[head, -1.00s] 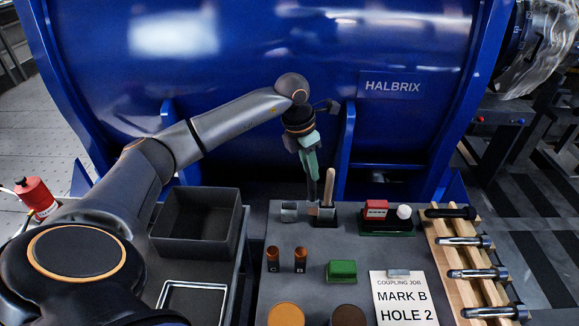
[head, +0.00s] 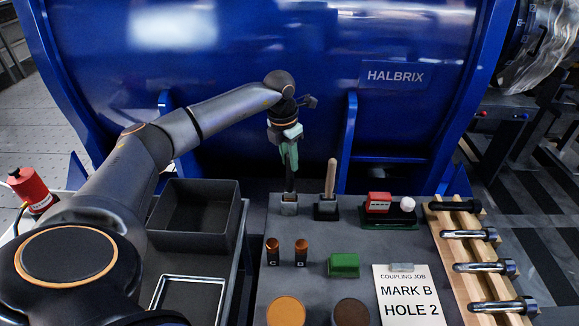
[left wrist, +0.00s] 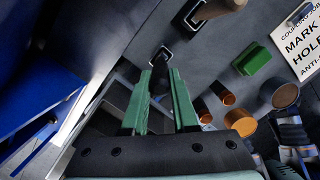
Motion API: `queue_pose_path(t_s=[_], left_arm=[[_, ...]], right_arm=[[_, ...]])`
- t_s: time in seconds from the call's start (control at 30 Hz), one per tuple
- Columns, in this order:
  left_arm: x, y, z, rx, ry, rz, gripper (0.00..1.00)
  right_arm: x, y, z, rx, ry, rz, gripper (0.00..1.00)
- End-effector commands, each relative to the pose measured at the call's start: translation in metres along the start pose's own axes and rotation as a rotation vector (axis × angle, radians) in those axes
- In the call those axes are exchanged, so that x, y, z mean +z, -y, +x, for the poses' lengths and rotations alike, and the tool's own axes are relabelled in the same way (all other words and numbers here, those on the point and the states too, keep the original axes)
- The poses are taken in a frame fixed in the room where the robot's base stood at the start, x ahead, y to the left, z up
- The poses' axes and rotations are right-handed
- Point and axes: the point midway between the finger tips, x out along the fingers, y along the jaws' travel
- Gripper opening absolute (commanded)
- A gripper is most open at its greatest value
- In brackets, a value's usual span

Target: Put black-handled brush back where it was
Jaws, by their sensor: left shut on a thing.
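My left gripper (head: 289,160) is shut on the black-handled brush (head: 290,183). It holds the brush upright over a small grey holder (head: 289,209) at the back edge of the table. The brush's lower end meets the holder's top in the head view; I cannot tell how deep it sits. In the left wrist view, the green fingers (left wrist: 162,78) close on the dark handle, with the holder's square opening (left wrist: 160,57) just beyond the tips.
A wooden-handled brush (head: 331,178) stands in a dark holder (head: 326,210) close on the right. Behind is the blue HALBRIX drum (head: 250,90). A red block (head: 378,202), green block (head: 343,265), job card (head: 408,297) and bolt rack (head: 455,250) stand nearby. An empty bin (head: 195,245) is left.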

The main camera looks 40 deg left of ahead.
Motion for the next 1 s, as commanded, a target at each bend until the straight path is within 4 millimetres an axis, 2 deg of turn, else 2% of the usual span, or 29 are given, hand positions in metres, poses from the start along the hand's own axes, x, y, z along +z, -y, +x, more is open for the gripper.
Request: queue_pose_path(t_s=[0.03,0.13,0.43,0.47,0.7,1.0], left_arm=[[-0.002,0.000,0.011,-0.001,-0.004,0.000,0.00],[-0.004,0.001,0.023,-0.001,-0.003,0.001,0.00],[-0.004,0.000,0.026,0.000,-0.001,0.001,0.00],[-0.004,0.000,0.027,0.000,-0.001,0.001,0.28],[-0.004,0.000,0.026,0.000,-0.001,0.001,0.55],[-0.003,0.000,0.024,0.000,0.000,0.000,0.57]], right_arm=[[0.002,0.000,0.001,0.000,0.000,0.000,0.50],[0.003,-0.001,0.002,0.001,0.000,0.000,0.50],[0.002,-0.001,0.001,0.001,0.000,0.000,0.50],[0.002,-0.001,0.002,0.001,0.000,0.000,0.50],[0.002,-0.001,0.001,0.001,0.000,0.000,0.50],[0.002,-0.001,0.001,0.001,0.000,0.000,0.50]])
